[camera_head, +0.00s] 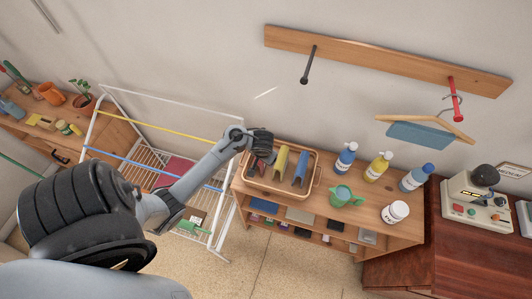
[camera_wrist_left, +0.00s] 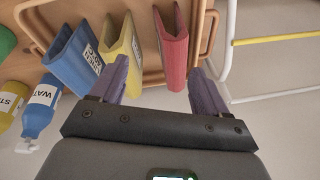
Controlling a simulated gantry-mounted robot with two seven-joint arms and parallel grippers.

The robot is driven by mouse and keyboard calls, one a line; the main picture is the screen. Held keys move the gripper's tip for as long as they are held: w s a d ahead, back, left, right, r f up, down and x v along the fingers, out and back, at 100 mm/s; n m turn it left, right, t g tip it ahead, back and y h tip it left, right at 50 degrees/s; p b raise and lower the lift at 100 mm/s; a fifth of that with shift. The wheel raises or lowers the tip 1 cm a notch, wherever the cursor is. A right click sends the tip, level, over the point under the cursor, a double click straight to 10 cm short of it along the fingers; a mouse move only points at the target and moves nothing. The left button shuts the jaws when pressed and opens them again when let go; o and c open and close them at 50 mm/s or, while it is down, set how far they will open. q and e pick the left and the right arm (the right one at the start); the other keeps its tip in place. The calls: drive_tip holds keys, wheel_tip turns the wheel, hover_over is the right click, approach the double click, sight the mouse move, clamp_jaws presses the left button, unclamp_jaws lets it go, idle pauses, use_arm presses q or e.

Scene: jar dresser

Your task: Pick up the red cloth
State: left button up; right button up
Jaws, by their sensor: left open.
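A red cloth (camera_wrist_left: 173,45) hangs or stands folded in the wooden tray (camera_head: 317,172), beside a yellow cloth (camera_wrist_left: 120,52) and a blue cloth (camera_wrist_left: 72,58). In the head view the red cloth (camera_head: 256,165) is mostly hidden under my left gripper (camera_head: 262,146). In the left wrist view my left gripper (camera_wrist_left: 162,88) is open, its purple fingers spread apart, with the red cloth's lower end showing in line with the gap, nearer the right finger. I cannot tell whether a finger touches it. My right gripper is not in view.
Bottles (camera_head: 378,166), a green jug (camera_head: 343,196) and a white jar (camera_head: 395,212) stand right of the tray on the wooden shelf unit (camera_head: 280,212). A white drying rack (camera_head: 222,225) stands close on the left. A peg rail (camera_head: 380,60) is on the wall above.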

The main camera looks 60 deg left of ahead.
use_arm(q)
drive_tip(key=a+n, duration=0.1)
drive_tip(key=w+a+n, duration=0.1)
drive_tip(key=a, duration=0.1)
drive_tip(key=a+n+h, duration=0.1)
drive_tip(key=shift+w+a+f+g, duration=0.15)
drive_tip(key=shift+w+a+g, duration=0.15)
drive_tip(key=shift+w+a, duration=0.1)
drive_tip(key=shift+a+f, duration=0.15)
drive_tip(key=shift+n+h, duration=0.3)
drive_tip(key=f+b, duration=0.3)
drive_tip(key=f, duration=0.1)
drive_tip(key=shift+w+a+f, duration=0.1)
drive_tip(key=shift+a, duration=0.2)
drive_tip(key=shift+w+a+f+b, duration=0.15)
drive_tip(key=shift+f+b, duration=0.65)
drive_tip(key=shift+f, duration=0.8)
drive_tip(key=shift+w+a+f+b, duration=0.15)
drive_tip(key=shift+f+b, duration=0.65)
drive_tip(key=shift+f, duration=0.75)
drive_tip(key=c, duration=1.1)
drive_tip(key=shift+r, duration=0.15)
